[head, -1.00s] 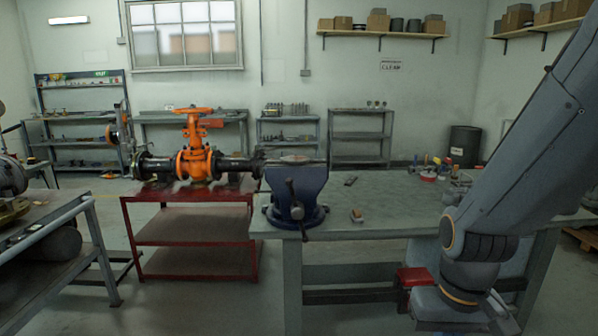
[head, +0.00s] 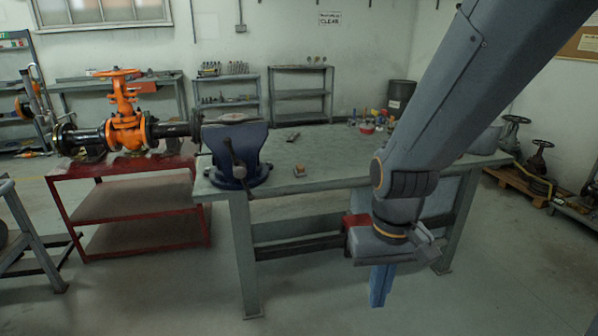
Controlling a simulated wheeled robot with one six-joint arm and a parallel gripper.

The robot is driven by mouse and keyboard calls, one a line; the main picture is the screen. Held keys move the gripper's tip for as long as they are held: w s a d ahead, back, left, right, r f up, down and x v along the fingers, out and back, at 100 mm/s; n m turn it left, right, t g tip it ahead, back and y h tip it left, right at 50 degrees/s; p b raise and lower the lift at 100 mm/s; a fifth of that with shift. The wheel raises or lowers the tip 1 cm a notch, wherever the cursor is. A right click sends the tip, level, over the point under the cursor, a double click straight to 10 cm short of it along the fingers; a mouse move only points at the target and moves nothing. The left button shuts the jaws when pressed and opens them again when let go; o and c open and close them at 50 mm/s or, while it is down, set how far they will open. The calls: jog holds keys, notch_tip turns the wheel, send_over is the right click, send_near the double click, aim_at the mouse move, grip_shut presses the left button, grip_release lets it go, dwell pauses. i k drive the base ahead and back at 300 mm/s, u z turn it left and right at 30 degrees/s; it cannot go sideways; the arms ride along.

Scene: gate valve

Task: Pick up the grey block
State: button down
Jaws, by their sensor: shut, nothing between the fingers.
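A small dark grey, flat block-like piece (head: 293,136) lies on the workbench behind and right of the vise; it is too small to tell if it is the grey block. A second small block (head: 300,171), brownish with a paler side, sits near the bench's front edge, right of the vise. My gripper (head: 379,288) hangs in front of the bench, below its top, with blue fingers pointing down. It is shut and empty, apart from both pieces.
The grey workbench (head: 335,160) carries a blue vise (head: 237,153) at its left end and several small items, including a red tin (head: 367,128), at the back right. An orange gate valve (head: 126,125) stands on a red cart (head: 130,206) at left. The middle benchtop is mostly clear.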

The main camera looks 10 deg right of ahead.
aim_at(300, 172)
jog(key=u, duration=0.6)
jog(key=i, duration=1.4)
jog(key=z, duration=0.35)
jog(key=i, duration=0.6)
jog(key=z, duration=0.05)
